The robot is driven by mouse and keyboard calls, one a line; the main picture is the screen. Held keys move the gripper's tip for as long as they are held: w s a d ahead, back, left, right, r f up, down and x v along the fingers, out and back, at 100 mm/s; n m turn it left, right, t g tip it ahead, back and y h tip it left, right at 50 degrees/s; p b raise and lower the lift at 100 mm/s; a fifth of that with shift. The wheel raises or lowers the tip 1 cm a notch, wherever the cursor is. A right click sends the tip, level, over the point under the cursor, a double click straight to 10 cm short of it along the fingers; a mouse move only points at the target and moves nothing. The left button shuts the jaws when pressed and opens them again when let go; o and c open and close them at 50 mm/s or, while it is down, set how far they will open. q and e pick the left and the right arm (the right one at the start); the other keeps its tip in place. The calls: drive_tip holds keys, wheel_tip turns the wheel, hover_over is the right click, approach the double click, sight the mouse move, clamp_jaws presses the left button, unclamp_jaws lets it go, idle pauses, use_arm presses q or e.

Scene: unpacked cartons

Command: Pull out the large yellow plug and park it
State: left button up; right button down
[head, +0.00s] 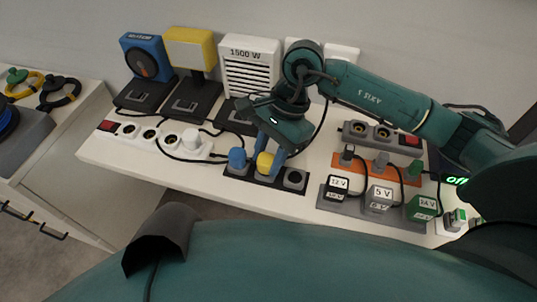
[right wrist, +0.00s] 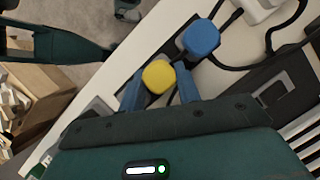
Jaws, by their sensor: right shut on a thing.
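The yellow plug (head: 264,163) stands at the middle place of a black socket strip (head: 265,180), between a blue plug (head: 237,158) and a bare grey socket (head: 294,179). My right gripper (head: 268,158) reaches down from above with its blue fingers shut on the yellow plug. In the right wrist view the yellow plug (right wrist: 158,77) sits between the two fingers, with the blue plug (right wrist: 200,38) close beside. I cannot tell whether the yellow plug is fully seated, as the fingers hide its base. My left gripper is not in view.
A white power strip (head: 150,135) with a white plug lies to the left. An orange strip (head: 365,165) and labelled adapters (head: 380,197) stand to the right. Devices, including a white 1500 W heater (head: 248,65), line the back. Black cables run between them.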

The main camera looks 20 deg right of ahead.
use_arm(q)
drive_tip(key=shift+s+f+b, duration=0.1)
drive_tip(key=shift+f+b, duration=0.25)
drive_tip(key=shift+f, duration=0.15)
use_arm(e)
drive_tip(key=shift+f, duration=0.25)
drive_tip(key=c, duration=0.9)
unclamp_jaws()
drive_tip(key=shift+w+d+r, duration=0.2)
drive_tip(key=shift+d+r, duration=0.1)
drive_tip(key=shift+r, duration=0.35)
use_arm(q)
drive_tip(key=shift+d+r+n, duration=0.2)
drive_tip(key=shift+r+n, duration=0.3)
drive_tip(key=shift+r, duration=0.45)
use_arm(e)
drive_tip(key=v, duration=1.1)
drive_tip(key=shift+r, duration=0.4)
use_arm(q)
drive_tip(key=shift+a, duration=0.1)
use_arm(e)
drive_tip(key=shift+s, duration=0.15)
